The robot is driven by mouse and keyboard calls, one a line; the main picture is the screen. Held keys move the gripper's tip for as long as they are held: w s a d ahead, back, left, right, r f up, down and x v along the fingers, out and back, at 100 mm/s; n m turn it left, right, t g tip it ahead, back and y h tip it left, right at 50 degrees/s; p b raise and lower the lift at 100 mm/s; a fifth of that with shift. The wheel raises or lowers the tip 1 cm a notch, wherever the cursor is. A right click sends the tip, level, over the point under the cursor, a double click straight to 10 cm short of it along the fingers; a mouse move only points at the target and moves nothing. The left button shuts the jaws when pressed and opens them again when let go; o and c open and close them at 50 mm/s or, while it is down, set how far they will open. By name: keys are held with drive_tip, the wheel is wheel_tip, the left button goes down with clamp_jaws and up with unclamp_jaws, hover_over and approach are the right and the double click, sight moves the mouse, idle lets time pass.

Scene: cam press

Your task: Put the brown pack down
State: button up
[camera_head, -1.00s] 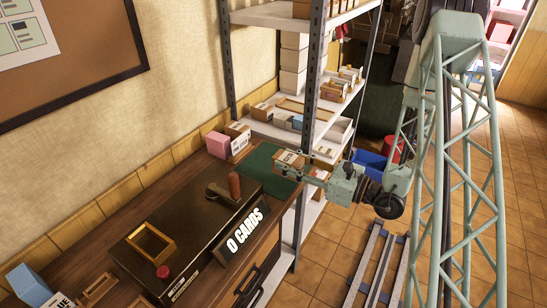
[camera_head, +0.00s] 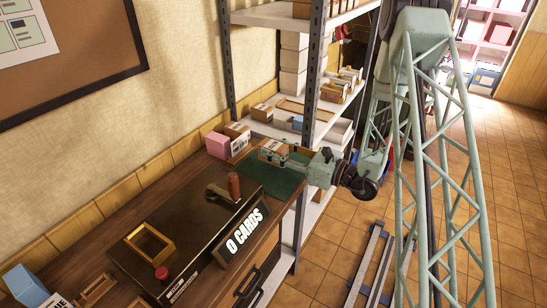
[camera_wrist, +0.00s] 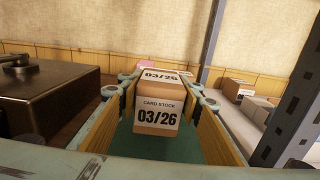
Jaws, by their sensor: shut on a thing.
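My gripper (camera_head: 285,159) is shut on the brown pack (camera_head: 272,150) over the green mat (camera_head: 262,182) at the far end of the wooden bench. In the wrist view the brown pack (camera_wrist: 158,118) sits upright between the two fingers (camera_wrist: 160,95), with a white label reading "CARD STOCK 03/26". The green mat (camera_wrist: 140,150) shows below and around the pack. I cannot tell whether the pack's underside touches the mat.
A pink pack (camera_head: 217,145) and another brown pack (camera_head: 237,137) stand behind the mat by the wall. The dark press (camera_head: 190,235) with an "O CARDS" sign (camera_head: 246,229) stands nearer on the bench. A shelf rack (camera_head: 309,110) rises at the bench's far end.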

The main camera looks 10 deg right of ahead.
drive_tip(key=shift+f, duration=0.1)
drive_tip(key=shift+f+b, duration=0.5)
drive_tip(key=shift+f, duration=1.15)
drive_tip(key=shift+f, duration=0.1)
drive_tip(key=o, duration=1)
drive_tip(key=shift+c, duration=0.2)
drive_tip(key=shift+p+v, duration=0.65)
drive_tip(key=shift+v, duration=5.3)
drive_tip(key=shift+s, duration=0.1)
drive_tip(key=shift+r, duration=0.2)
